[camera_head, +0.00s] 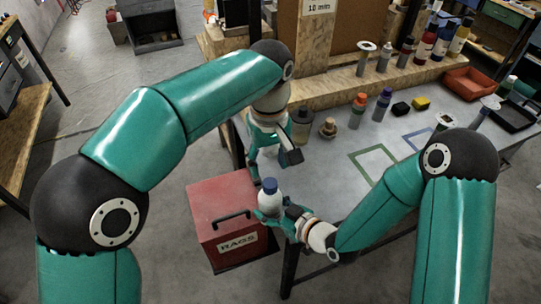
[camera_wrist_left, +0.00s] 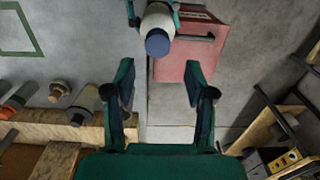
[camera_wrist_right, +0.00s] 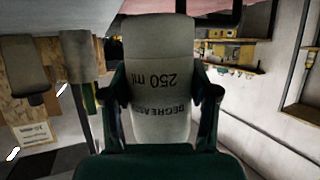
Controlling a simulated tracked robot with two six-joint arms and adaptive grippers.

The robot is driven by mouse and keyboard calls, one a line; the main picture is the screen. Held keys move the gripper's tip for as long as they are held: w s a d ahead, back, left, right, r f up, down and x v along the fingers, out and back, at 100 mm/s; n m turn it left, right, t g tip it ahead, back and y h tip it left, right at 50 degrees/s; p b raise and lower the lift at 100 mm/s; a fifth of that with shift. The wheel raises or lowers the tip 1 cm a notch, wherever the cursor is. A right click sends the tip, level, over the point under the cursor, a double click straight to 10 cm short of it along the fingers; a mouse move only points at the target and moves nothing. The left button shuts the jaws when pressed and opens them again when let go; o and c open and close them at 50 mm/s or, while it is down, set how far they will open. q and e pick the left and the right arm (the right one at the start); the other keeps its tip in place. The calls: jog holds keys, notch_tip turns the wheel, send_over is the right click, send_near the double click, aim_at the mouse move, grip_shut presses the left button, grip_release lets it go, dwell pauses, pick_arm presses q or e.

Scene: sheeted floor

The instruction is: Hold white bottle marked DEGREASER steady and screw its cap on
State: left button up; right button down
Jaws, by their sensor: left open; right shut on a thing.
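The white bottle (camera_head: 270,202) stands upright at the table's near left edge, in my right gripper (camera_head: 265,214). A blue cap (camera_head: 269,185) sits on its top; whether it is tight I cannot tell. In the right wrist view the bottle (camera_wrist_right: 158,60) fills the space between the fingers, and part of the DEGREASER lettering and "250 ml" show upside down. My left gripper (camera_head: 273,162) is open and empty, just above and behind the cap. In the left wrist view the blue cap (camera_wrist_left: 157,42) lies beyond the open fingertips (camera_wrist_left: 158,92), roughly centred between them.
A red RAGS box (camera_head: 222,240) stands on the floor below the bottle. The grey table (camera_head: 330,195) holds several bottles, a green square outline (camera_head: 373,165) and a blue one. A wooden ledge runs behind.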

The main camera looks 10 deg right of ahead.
aim_at(270, 182)
pick_arm(q)
jog(key=n, duration=0.3)
jog(key=shift+r+n, duration=0.3)
jog(key=shift+n, duration=0.1)
jog(key=shift+r, duration=0.15)
jog(key=shift+d+r, duration=0.15)
jog(key=shift+r, duration=0.1)
jog(key=shift+f, duration=4.05)
jog(key=shift+c, duration=0.4)
